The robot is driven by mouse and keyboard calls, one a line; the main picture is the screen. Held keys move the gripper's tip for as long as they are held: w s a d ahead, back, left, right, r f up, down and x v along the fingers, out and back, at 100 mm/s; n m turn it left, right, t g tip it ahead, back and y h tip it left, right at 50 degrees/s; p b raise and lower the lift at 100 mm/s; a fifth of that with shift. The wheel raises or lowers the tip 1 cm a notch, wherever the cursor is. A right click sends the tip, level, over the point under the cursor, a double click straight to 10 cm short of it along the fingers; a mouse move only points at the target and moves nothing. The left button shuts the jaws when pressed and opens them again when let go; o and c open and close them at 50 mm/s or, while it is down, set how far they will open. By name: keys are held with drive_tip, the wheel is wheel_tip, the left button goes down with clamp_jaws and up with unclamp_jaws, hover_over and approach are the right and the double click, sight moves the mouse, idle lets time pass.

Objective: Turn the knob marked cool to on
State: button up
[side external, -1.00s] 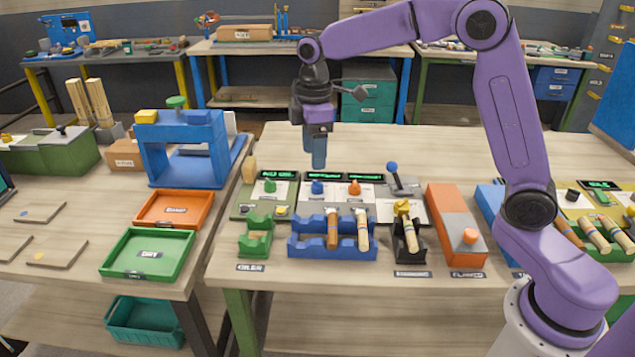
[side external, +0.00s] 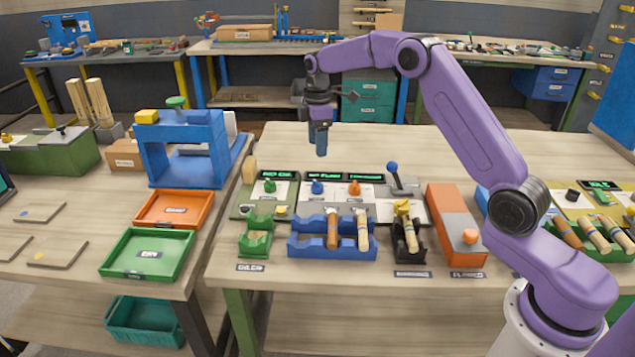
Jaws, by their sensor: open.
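My gripper (side external: 321,151) hangs pointing down above the back of the middle bench, behind and above the control panels. It is open and empty, apart from every knob. A blue knob (side external: 317,187) and an orange knob (side external: 355,188) stand on one pale panel, each below a dark display with green text. A green knob (side external: 270,186) stands on the panel to their left. The markings by the knobs are too small to read, so I cannot tell which is marked cool, nor their settings.
A blue rack (side external: 290,250) holds turned wood pieces in front of the panels. A lever with a blue ball (side external: 392,167) rises to the right. An orange box (side external: 455,225) stands farther right. The bench behind the panels is clear.

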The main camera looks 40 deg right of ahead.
sight(317, 182)
wheel_tip(317, 182, down, 13)
drive_tip(key=shift+f, duration=0.1)
idle(0.3)
drive_tip(key=shift+c, duration=0.3)
drive_tip(key=c, duration=1)
